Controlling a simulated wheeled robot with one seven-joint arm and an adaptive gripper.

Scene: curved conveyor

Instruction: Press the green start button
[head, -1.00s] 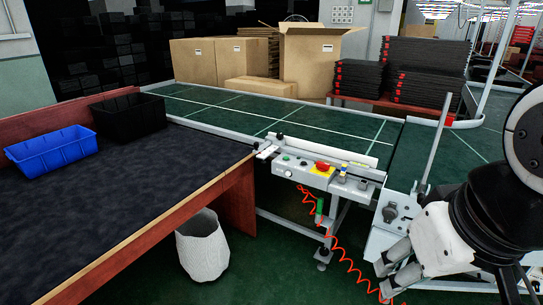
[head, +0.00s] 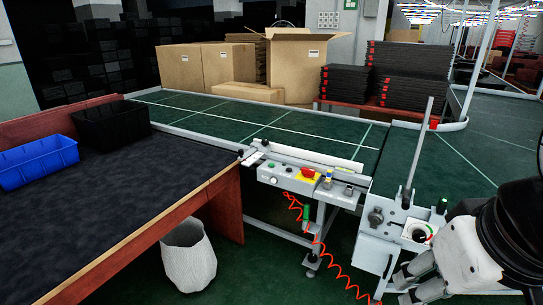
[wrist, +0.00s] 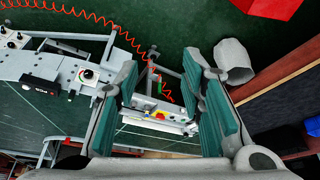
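The control box (head: 290,180) is on the near edge of the conveyor, left of my gripper in the head view. A small green button (head: 272,165) sits on its left end, with a red mushroom button (head: 308,172) on a yellow plate to its right. In the wrist view the box (wrist: 150,122) appears small and distant between my fingers; its green button cannot be made out there. My gripper (wrist: 168,95) is open and empty, apart from the box. In the head view my gripper (head: 405,284) is at the lower right.
A red coiled hose (head: 330,262) hangs below the box. A work table (head: 130,200) with blue (head: 38,162) and black bins is left. A white waste bin (head: 188,255) stands beneath.

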